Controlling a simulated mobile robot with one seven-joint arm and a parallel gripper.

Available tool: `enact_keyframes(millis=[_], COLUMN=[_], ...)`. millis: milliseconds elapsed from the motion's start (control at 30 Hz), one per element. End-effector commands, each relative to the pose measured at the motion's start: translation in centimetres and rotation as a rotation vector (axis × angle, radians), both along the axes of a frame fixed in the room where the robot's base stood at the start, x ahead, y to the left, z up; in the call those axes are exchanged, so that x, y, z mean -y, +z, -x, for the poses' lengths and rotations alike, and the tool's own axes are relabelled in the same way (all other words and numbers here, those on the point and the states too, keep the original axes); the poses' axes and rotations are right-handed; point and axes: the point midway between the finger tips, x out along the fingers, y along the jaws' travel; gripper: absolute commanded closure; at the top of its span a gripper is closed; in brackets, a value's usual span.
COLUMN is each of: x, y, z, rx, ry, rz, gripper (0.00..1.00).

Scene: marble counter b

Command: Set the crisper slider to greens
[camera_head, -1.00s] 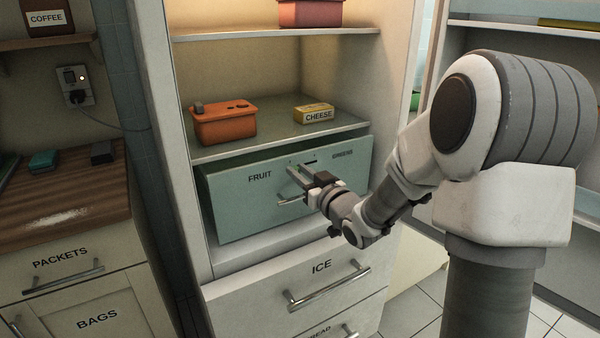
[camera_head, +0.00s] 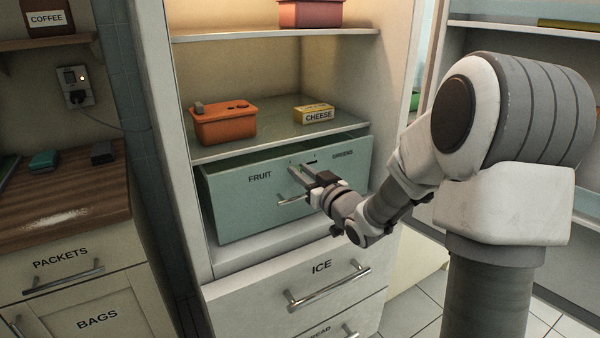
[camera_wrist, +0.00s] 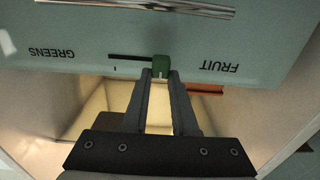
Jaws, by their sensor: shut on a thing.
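The crisper drawer (camera_head: 235,210) is a pale green front with FRUIT at its left and GREENS at its right in the head view. In the wrist view the drawer front (camera_wrist: 90,30) appears upside down, with GREENS at left and FRUIT at right. The slider (camera_wrist: 161,66) is a small green knob at the FRUIT end of its dark slot (camera_wrist: 128,57). The slot runs from it toward GREENS. My gripper (camera_head: 293,169) is at the drawer's upper edge, its fingers (camera_wrist: 160,77) shut on the knob. In the head view the fingers hide the knob.
A bar handle (camera_head: 291,199) lies just below my gripper. A shelf (camera_head: 270,134) above carries an orange container (camera_head: 224,126) and a yellow CHEESE box (camera_head: 314,114). The ICE drawer (camera_head: 250,294) is below.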

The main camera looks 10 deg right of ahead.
Motion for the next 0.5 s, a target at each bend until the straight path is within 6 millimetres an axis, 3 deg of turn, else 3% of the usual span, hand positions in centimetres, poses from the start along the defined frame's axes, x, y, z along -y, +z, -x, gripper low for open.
enact_keyframes(millis=[300,500], x=[5.9,6.6], y=[0.2,0.1], z=[-2.0,-2.2], rx=[0.003,0.003], ry=[-0.004,-0.003], rz=[0.0,0.001], gripper=[1.0,1.0])
